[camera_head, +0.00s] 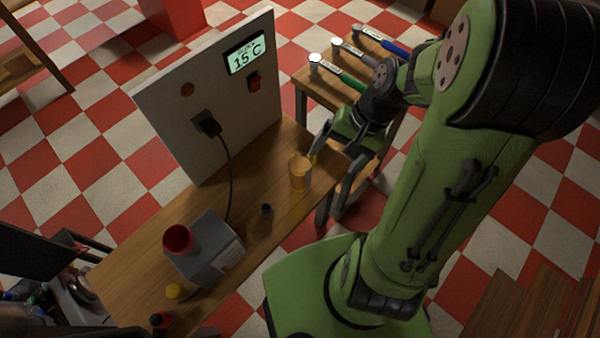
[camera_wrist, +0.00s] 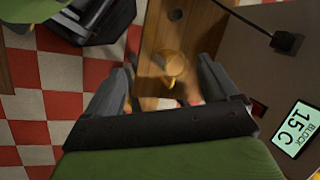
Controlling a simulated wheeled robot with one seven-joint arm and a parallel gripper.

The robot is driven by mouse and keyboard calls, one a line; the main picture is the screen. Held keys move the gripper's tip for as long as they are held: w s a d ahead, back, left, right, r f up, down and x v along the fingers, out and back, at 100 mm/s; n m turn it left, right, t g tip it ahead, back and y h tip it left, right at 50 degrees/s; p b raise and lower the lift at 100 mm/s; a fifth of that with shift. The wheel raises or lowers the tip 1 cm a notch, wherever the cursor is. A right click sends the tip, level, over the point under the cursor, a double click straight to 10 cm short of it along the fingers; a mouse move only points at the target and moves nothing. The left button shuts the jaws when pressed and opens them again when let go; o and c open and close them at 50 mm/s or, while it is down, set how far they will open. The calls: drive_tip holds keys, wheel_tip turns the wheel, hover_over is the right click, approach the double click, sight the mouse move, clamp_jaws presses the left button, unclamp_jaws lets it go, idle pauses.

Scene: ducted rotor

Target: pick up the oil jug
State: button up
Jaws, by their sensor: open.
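The oil jug is most likely the amber, see-through vessel (camera_head: 300,172) near the right end of the wooden bench. In the wrist view the amber jug (camera_wrist: 173,66) lies between my two fingers, seen from above. My gripper (camera_head: 318,152) is beside the jug at its upper right in the head view, with one finger close to it. In the wrist view my gripper (camera_wrist: 167,64) has its fingers wide apart, one on each side of the jug. Whether a finger touches the jug cannot be told.
A pale panel (camera_head: 165,110) with a "15 C" display stands along the bench's back edge; a black cord hangs from its plug.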

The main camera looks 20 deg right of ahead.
wheel_tip(320, 180, down, 18)
drive_tip(key=w+d+r+m+t+y+b, duration=0.1)
drive_tip(key=d+m+t+y+b, duration=0.2)
drive_tip(key=m+y+b, duration=0.35)
drive_tip(key=m+t+b, duration=0.2)
drive_tip(key=m+t, duration=0.8)
drive_tip(key=m, duration=0.5)
approach(310, 176)
drive_tip(key=shift+y, duration=0.35)
drive_tip(key=b+x, duration=0.1)
drive_tip(key=x, duration=0.9)
drive_tip(key=shift+w+d, duration=0.1)
drive_tip(key=b+x, duration=0.1)
drive_tip(key=x, duration=0.3)
drive_tip(key=shift+w+f, duration=0.1)
drive_tip(key=shift+f, duration=0.05)
drive_tip(key=shift+w+a+b, duration=0.3)
drive_tip(key=shift+w+a, duration=0.1)
drive_tip(key=c, duration=1.1)
